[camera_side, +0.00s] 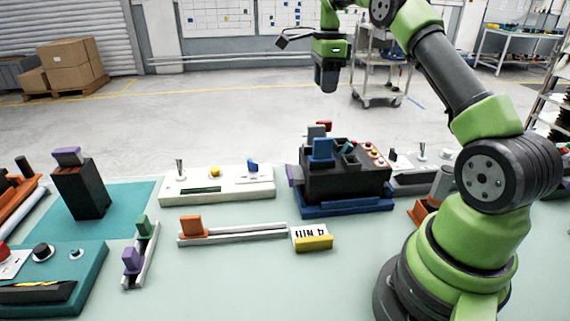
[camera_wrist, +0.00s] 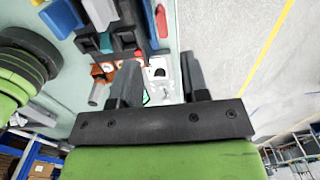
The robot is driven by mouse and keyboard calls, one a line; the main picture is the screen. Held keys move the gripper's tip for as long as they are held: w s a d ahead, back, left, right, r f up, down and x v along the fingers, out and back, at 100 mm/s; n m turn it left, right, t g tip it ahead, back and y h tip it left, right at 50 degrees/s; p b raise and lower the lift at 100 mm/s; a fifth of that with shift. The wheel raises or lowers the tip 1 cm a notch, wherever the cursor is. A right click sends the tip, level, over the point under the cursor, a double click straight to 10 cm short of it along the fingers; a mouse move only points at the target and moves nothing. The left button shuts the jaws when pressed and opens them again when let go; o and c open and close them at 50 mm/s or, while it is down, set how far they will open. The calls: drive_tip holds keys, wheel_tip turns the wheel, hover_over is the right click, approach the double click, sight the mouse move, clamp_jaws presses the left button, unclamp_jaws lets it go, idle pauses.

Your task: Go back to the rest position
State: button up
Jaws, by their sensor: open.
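My gripper (camera_side: 327,82) hangs pointing down, high above the far side of the table. It is in the air behind and above the black breaker box (camera_side: 345,180), touching nothing. In the wrist view my gripper (camera_wrist: 160,72) shows two dark fingers spread apart with nothing between them. The breaker box has a blue lever (camera_side: 321,150), a grey lever, a red part and small round buttons on its top, and sits on a blue base (camera_side: 347,208). The tops of the blue and red parts also show at the upper edge of the wrist view.
A white panel (camera_side: 230,188) with a yellow button, an orange slider (camera_side: 191,226) on a white rail, a yellow-and-white label block (camera_side: 312,240) and a dark block (camera_side: 80,190) on a teal mat stand on the table. Air around my gripper is free. A cart (camera_side: 381,80) stands behind.

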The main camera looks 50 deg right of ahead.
drive_tip(key=s+a+r+n+t, duration=0.2)
drive_tip(key=s+a+r+n, duration=0.1)
drive_tip(key=a+r+n, duration=0.4)
drive_tip(key=s+a+r+n+t, duration=0.2)
drive_tip(key=s+a+r+n, duration=0.25)
drive_tip(key=a, duration=0.55)
drive_tip(key=s+a+f+n+t+y, duration=0.2)
drive_tip(key=s+a+n+t, duration=0.1)
drive_tip(key=s+a+n, duration=0.6)
drive_tip(key=s+n, duration=0.2)
drive_tip(key=s, duration=0.2)
drive_tip(key=shift+s+a+f, duration=0.15)
drive_tip(key=shift+a+f, duration=0.05)
drive_tip(key=shift+f, duration=0.2)
